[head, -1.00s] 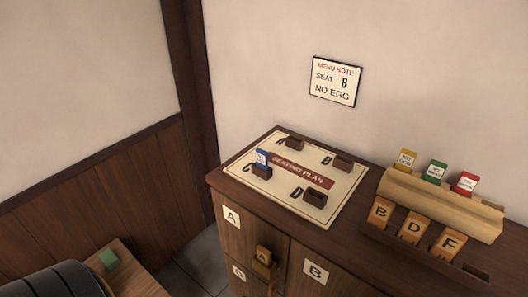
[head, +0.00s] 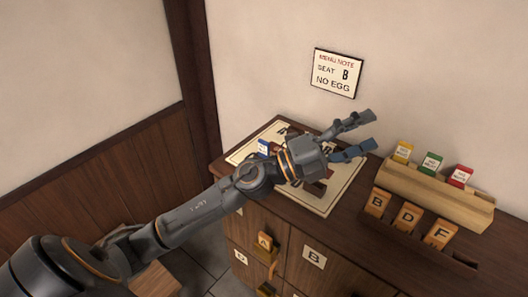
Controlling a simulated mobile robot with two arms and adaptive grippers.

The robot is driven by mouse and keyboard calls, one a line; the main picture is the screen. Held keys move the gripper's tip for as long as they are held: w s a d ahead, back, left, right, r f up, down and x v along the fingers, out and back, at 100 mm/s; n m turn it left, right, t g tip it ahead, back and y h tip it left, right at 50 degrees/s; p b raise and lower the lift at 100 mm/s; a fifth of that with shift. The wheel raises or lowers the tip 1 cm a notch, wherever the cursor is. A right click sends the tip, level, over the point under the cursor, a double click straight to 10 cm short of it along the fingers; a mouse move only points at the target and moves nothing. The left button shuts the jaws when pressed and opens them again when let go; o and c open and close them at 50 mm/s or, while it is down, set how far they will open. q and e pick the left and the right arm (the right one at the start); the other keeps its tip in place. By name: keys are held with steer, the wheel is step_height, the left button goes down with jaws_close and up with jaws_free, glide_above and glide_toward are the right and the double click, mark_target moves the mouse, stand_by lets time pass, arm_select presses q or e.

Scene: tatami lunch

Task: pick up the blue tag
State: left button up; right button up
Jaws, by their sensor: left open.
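The blue tag (head: 263,147) stands upright at seat C on the seating plan board (head: 345,184), on top of the cabinet. Its lower part and its holder are hidden behind my left arm. My left gripper (head: 364,134) is open and empty, with its fingers spread and pointing right, above the far right part of the board. The gripper is to the right of the blue tag and apart from it. My right gripper is not in view.
A wooden rack (head: 430,192) holds yellow, green and red tags. Orange tags B, D and F (head: 408,217) stand in front of it. A menu note (head: 336,73) hangs on the wall behind. Cabinet drawers with letter labels are below.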

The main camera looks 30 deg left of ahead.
arm_select(q)
steer(key=d+f+m+g+h, duration=0.1)
steer(key=d+m+g, duration=0.1)
steer(key=m+g, duration=0.35)
steer(key=m+g+y, duration=0.3)
steer(key=g+y, duration=0.3)
steer(key=y, duration=1.1)
glide_toward(262, 144)
steer(key=x, duration=0.1)
steer(key=p+x, duration=0.1)
steer(key=x, duration=0.1)
steer(key=p+x, duration=0.1)
steer(key=x, duration=0.1)
steer(key=shift+s+a+f, duration=0.1)
steer(key=shift+a+f, duration=0.1)
steer(key=shift+a, duration=0.05)
steer(key=shift+f, duration=0.5)
steer(key=shift+w+d+f+p, duration=0.25)
steer(key=shift+w+p, duration=0.1)
steer(key=shift+p, duration=0.25)
steer(key=p+x, duration=0.1)
steer(key=x, duration=0.2)
steer(key=shift+w+d+f+p, duration=0.15)
steer(key=shift+w+f+p, duration=0.1)
steer(key=shift+p, duration=0.15)
steer(key=shift+w+f, duration=0.15)
steer(key=shift+f, duration=0.3)
steer(key=shift+t, duration=0.25)
steer(key=c, duration=1)
